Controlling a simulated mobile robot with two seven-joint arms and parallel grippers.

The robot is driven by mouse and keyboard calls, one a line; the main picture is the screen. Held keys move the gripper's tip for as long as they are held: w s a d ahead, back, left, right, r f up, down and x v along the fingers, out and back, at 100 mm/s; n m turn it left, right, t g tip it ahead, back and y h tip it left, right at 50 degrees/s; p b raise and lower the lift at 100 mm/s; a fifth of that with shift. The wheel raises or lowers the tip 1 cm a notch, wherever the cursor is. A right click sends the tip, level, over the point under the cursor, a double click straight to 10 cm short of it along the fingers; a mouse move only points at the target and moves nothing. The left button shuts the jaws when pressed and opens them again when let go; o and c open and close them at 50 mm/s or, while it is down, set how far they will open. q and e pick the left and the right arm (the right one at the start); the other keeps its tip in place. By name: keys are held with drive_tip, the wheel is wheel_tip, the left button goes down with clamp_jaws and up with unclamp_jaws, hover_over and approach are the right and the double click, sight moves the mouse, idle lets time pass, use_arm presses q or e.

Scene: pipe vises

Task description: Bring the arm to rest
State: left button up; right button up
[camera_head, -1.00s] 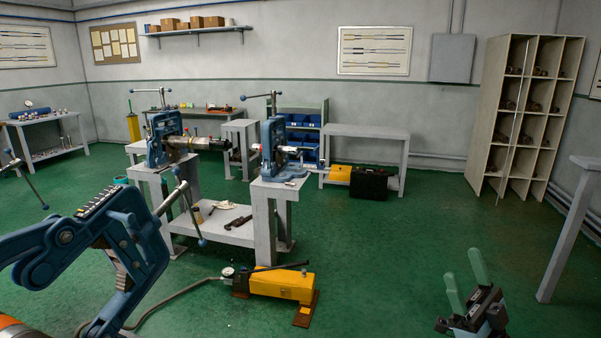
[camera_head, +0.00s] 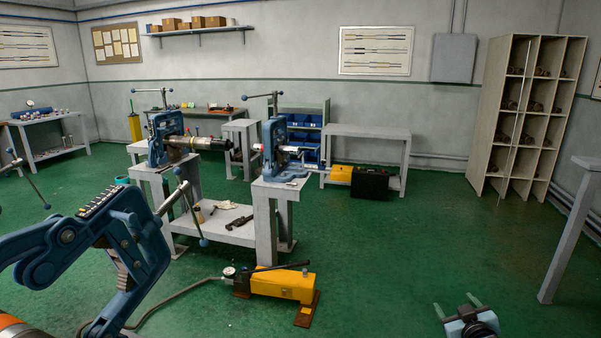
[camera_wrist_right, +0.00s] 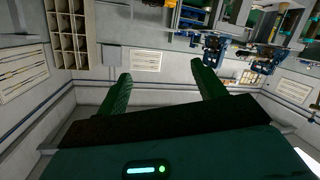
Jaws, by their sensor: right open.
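My right gripper (camera_head: 456,305) shows at the bottom right of the head view, partly cut off by the lower edge. Its two green fingers stand apart with nothing between them. The wrist view also shows the right gripper (camera_wrist_right: 165,77) open and empty, with the room upside down beyond its fingers. My left gripper is not in view.
A blue pipe vise (camera_head: 130,240) fills the left foreground. Two blue vises (camera_head: 168,138) (camera_head: 275,150) stand on grey benches. A yellow pump (camera_head: 285,284) is on the floor. A pigeonhole rack (camera_head: 527,115) stands back right. Green floor around the right gripper looks clear.

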drive_tip(key=s+a+f+g+y, duration=0.1)
drive_tip(key=s+a+f+g, duration=0.1)
drive_tip(key=s+a+f, duration=0.5)
drive_tip(key=s+a+f+g+y, duration=0.1)
drive_tip(key=s+a+f, duration=0.2)
drive_tip(key=s+f, duration=0.85)
drive_tip(key=s+a+f+g, duration=0.1)
drive_tip(key=s+a, duration=0.3)
drive_tip(key=s, duration=0.9)
drive_tip(key=s+a+f+m+g+y, duration=0.1)
drive_tip(key=s+a, duration=0.3)
drive_tip(key=s, duration=1)
drive_tip(key=shift+a+g+y, duration=0.3)
drive_tip(key=shift+g, duration=0.5)
drive_tip(key=shift+s+f, duration=0.1)
